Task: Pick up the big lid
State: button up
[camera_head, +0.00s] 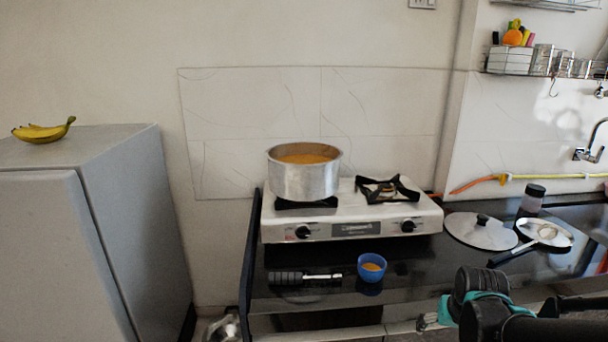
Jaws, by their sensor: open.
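A round silver lid (470,232) with a black knob lies on the dark counter, right of the stove. It is the largest lid in view and nothing covers its top. My gripper (432,320), with teal parts, is at the lower right, in front of the counter edge and apart from the lid. It is open and appears empty; its fingers are small and partly hidden by my arm.
A round pale item with a dark handle (514,254) lies close to the lid's right, beside a dark-capped jar (533,197). A pot (304,182) stands on the stove (350,228). A blue cup (371,268) and a dark-handled tool (303,278) are at the front.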

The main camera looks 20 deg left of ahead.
aim_at(484, 231)
jog(key=u, duration=0.25)
jog(key=l+u, duration=0.95)
jog(key=u, duration=0.2)
jog(key=k+l, duration=0.15)
jog(key=l, duration=0.25)
jog(key=k+l+u, duration=0.15)
jog(key=l, duration=0.25)
jog(key=k+l, duration=0.1)
jog(key=l, duration=0.25)
jog(key=k+l+u, duration=0.1)
jog(key=l, duration=0.3)
jog(key=k+l, duration=0.25)
jog(key=i+l+u, duration=0.05)
jog(key=l, duration=0.05)
